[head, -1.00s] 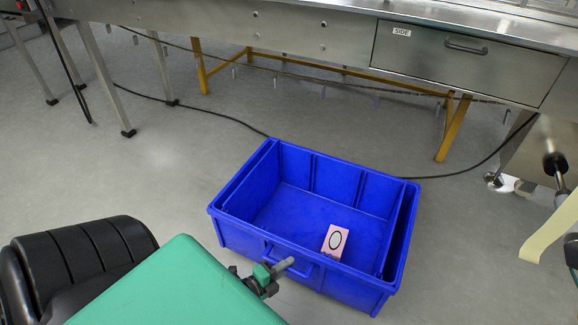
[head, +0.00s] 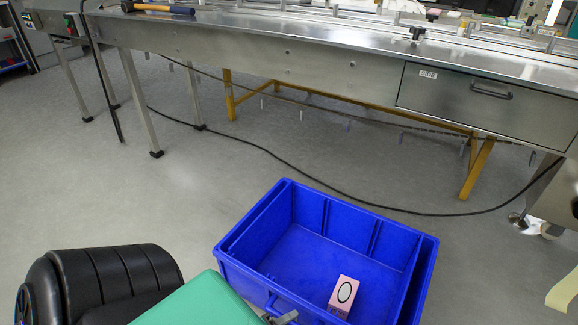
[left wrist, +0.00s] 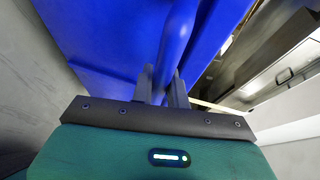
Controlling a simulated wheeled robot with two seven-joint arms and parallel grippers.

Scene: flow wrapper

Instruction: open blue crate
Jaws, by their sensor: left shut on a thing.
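The blue crate (head: 262,222) stands on the floor in the lower middle of the head view. Its top is open and I see its inner floor and ribbed walls. A pink box with a black oval (head: 344,296) lies inside near the front wall. My left gripper (head: 282,318) is at the crate's front side, partly cut off by the picture's lower edge. In the left wrist view its two fingers (left wrist: 162,86) are shut on a rounded blue bar of the crate (left wrist: 177,40), which looks like its front handle. My right gripper is not in view.
A steel machine table with a drawer (head: 485,100) stands behind the crate. Its legs (head: 138,105) and yellow supports (head: 478,165) reach the floor. A black cable (head: 300,172) runs across the floor behind the crate. Grey floor (head: 120,200) is clear left of the crate.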

